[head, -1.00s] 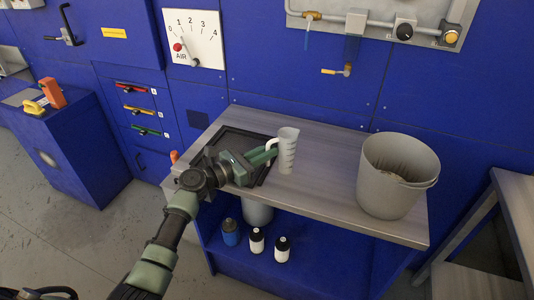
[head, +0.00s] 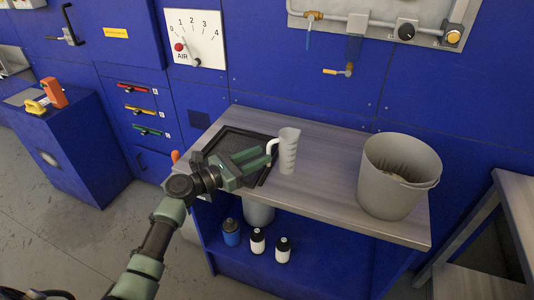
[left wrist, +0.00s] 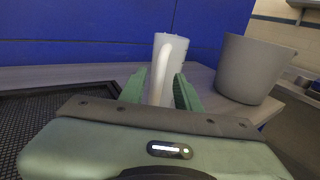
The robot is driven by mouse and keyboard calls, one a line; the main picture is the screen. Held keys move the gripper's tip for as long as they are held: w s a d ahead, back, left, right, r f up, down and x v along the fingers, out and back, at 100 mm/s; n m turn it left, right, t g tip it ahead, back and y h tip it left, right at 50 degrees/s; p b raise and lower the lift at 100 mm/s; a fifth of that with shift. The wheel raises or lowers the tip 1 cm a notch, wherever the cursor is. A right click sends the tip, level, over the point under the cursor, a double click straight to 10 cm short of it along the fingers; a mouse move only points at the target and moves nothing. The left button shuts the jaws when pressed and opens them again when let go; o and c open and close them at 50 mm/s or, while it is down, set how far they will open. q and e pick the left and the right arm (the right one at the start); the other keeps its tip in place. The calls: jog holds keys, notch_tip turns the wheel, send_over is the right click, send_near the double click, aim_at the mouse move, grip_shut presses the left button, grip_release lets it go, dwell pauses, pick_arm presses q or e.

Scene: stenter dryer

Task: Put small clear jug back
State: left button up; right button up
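The small jug (head: 288,155), pale grey with measuring marks, stands upright on the grey wood-look bench top (head: 325,160), just right of the black tray (head: 205,150). Its handle points left, towards my left gripper (head: 268,158). The left gripper is open and empty, with its fingertips just short of the handle. In the left wrist view the jug (left wrist: 172,50) stands upright beyond the spread fingers (left wrist: 160,90), its handle facing the camera. My right gripper is not in view.
A large grey bucket (head: 397,180) stands at the bench's right. Blue panels rise behind the bench. The bench top between jug and bucket is clear.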

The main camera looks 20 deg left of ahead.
pick_arm(q)
jog(key=b+v, duration=0.1)
jog(key=v, duration=0.7)
jog(key=shift+s, duration=0.2)
jog(key=shift+a+r, duration=0.1)
dwell(0.8)
